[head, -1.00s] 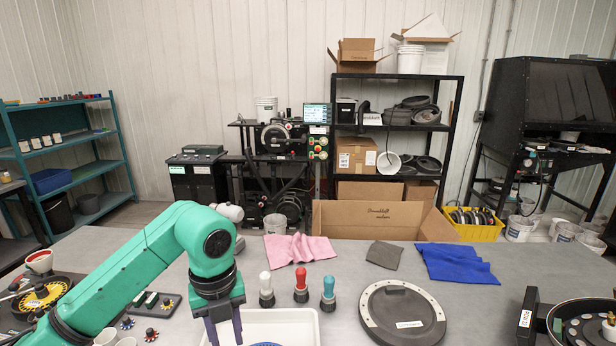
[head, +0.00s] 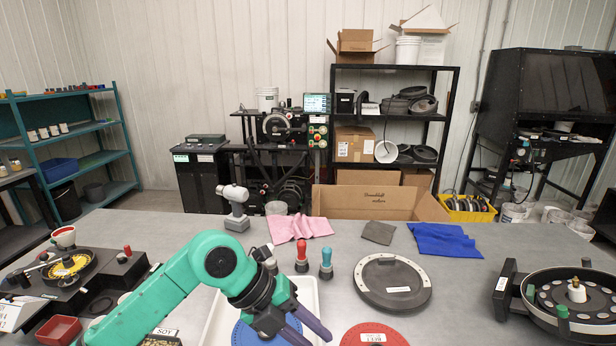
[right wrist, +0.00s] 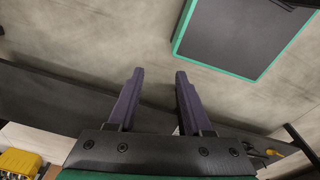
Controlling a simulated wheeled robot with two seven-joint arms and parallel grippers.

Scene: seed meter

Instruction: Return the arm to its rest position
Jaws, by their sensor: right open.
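My left arm reaches in from the left in the head view. My left gripper (head: 302,328) is low over the white tray (head: 212,322) and the blue disc (head: 250,333). Its two purple fingers are apart, pointing down and right, with nothing seen between them. My right gripper (right wrist: 157,88) shows only in the right wrist view. Its two fingers are wide apart and empty, against a plain grey surface.
A red disc (head: 374,335) lies right of the left gripper. Red (head: 302,254) and teal (head: 326,262) handled tools stand behind it. A dark round plate (head: 393,285) and seed meter housing (head: 575,305) are further right. A green-edged dark panel (right wrist: 235,35) shows in the right wrist view.

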